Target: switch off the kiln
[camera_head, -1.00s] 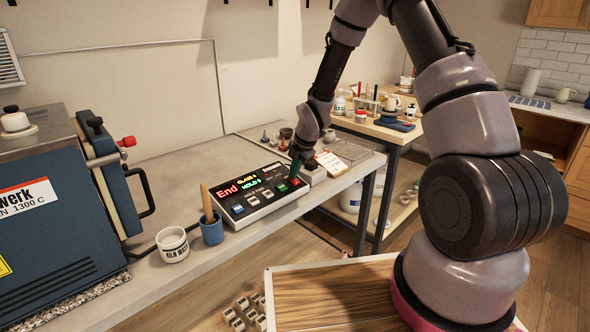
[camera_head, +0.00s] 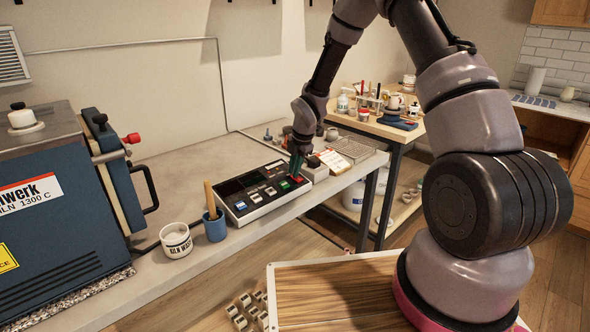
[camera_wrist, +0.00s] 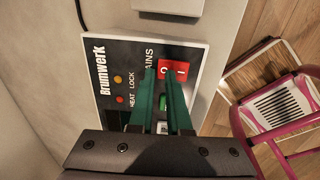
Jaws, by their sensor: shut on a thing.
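The kiln (camera_head: 60,240) is a blue box with a black door handle at the left of the head view. Its control box (camera_head: 262,206), with a row of buttons, lies on the bench. Its display (camera_head: 233,187) is dark. The red mains switch (camera_wrist: 181,68), marked O and I, sits on the Brumwerk panel (camera_wrist: 112,85) in the wrist view. My gripper (camera_wrist: 160,70) reaches the panel with its green fingers at this switch, which shows partly between and beside them. The fingers partly hide the panel. In the head view my gripper (camera_head: 295,171) is at the box's right end.
A white jar (camera_head: 176,241) and a blue cup (camera_head: 214,228) holding a wooden-handled tool stand between kiln and control box. A pale box and a rack (camera_head: 352,149) lie beyond my gripper. A second table (camera_head: 375,128) with pottery tools stands behind.

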